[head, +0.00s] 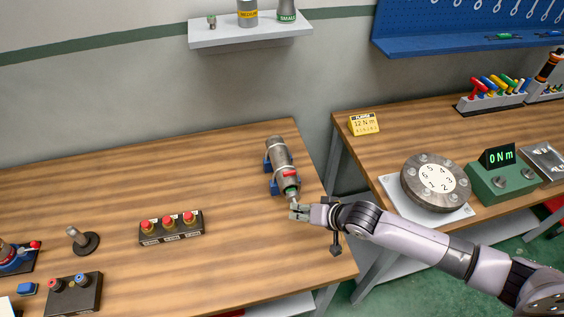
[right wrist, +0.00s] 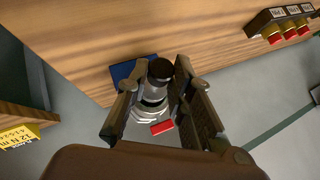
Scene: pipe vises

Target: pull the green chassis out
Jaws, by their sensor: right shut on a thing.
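A grey metal cylinder (head: 280,158) lies in a blue vise (head: 267,164) at the right end of the left bench, with a red label on it. A little green of the chassis (head: 291,186) shows at its near end. My right gripper (head: 296,209) is at that near end, shut on the narrow end piece of the chassis. In the right wrist view, the fingers stand on both sides of a dark round knob (right wrist: 160,69), with the silver cylinder (right wrist: 150,108) and its red label behind. Most of the chassis is hidden inside the cylinder. My left gripper is not in view.
A block with several red buttons (head: 171,227) is left on the bench. A yellow 12 N m sign (head: 364,124), a numbered dial (head: 433,180) and a green 0 N m device (head: 499,174) stand on the right bench. Bench wood in front of the vise is clear.

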